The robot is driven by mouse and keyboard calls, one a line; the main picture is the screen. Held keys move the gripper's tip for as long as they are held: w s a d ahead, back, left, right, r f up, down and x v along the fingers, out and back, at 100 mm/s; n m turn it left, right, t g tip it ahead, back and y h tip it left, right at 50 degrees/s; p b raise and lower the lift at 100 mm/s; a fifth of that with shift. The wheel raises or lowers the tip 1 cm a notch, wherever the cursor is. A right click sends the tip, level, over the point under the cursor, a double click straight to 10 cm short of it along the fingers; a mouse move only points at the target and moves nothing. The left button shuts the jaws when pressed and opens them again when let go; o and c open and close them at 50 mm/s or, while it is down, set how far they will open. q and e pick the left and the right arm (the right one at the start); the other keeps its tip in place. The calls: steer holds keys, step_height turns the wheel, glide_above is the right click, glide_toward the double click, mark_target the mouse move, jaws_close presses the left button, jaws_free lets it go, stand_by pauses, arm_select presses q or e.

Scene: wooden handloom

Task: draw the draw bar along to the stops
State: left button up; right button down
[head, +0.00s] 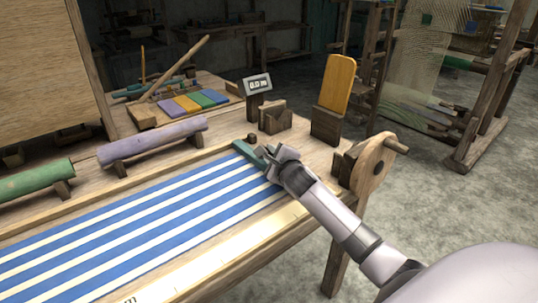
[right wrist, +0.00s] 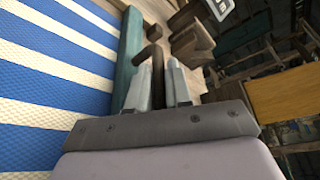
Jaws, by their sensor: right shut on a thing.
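The draw bar (head: 252,156) is a teal bar across the right end of the blue-and-white striped cloth (head: 130,220). It also shows in the right wrist view (right wrist: 128,50), along the cloth's edge. My right gripper (head: 272,156) is shut on the bar's brown handle (right wrist: 155,58), which stands between the two fingers in the right wrist view. A small dark wooden block (head: 252,138), possibly a stop, sits just beyond the bar's far end; it shows close to the bar in the right wrist view (right wrist: 154,33). The bar's near end is hidden by my gripper. My left gripper is not in view.
A display reading 0.0 m (head: 258,84) stands behind the bar. A wooden holder (head: 276,122) and a yellow board in a block (head: 337,85) are at the back right. A wooden wheel with a crank (head: 372,165) stands at the right edge. Purple (head: 155,142) and green (head: 35,190) rolls lie left.

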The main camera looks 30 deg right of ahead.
steer(key=d, duration=0.3)
steer(key=shift+w+d, duration=0.1)
steer(key=shift+d, duration=0.15)
steer(key=c, duration=1.1)
jaws_free()
steer(key=shift+d, duration=0.15)
steer(key=shift+s+a, duration=0.3)
steer(key=shift+s, duration=0.15)
steer(key=shift+p+v, duration=0.4)
steer(key=shift+v, duration=2.65)
steer(key=shift+r, duration=0.1)
